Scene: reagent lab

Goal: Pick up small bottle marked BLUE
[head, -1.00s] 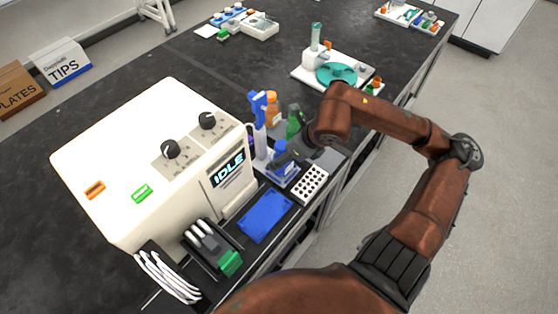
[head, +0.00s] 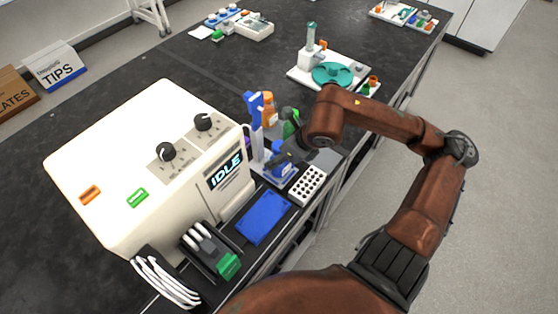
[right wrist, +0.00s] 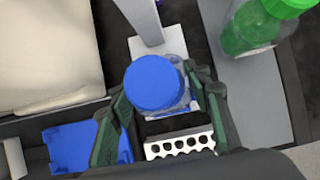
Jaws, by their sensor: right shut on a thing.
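A small clear bottle with a blue cap (right wrist: 155,82) stands between the fingers of my right gripper (right wrist: 160,98) in the right wrist view. The fingers are shut on it, one on each side. In the head view the bottle's blue cap (head: 277,147) shows beside my right gripper (head: 287,157), at the front part of the bench. No label on the bottle can be read. The gripper partly hides the bottle in the head view. My left gripper is not in view.
A green-capped bottle (right wrist: 250,30) stands close on the right. An orange bottle (head: 268,108) and a blue-topped pipette stand (head: 253,110) are behind. A white perforated rack (head: 307,186), a blue tray (head: 263,217) and a large white IDLE machine (head: 130,160) lie nearer and left.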

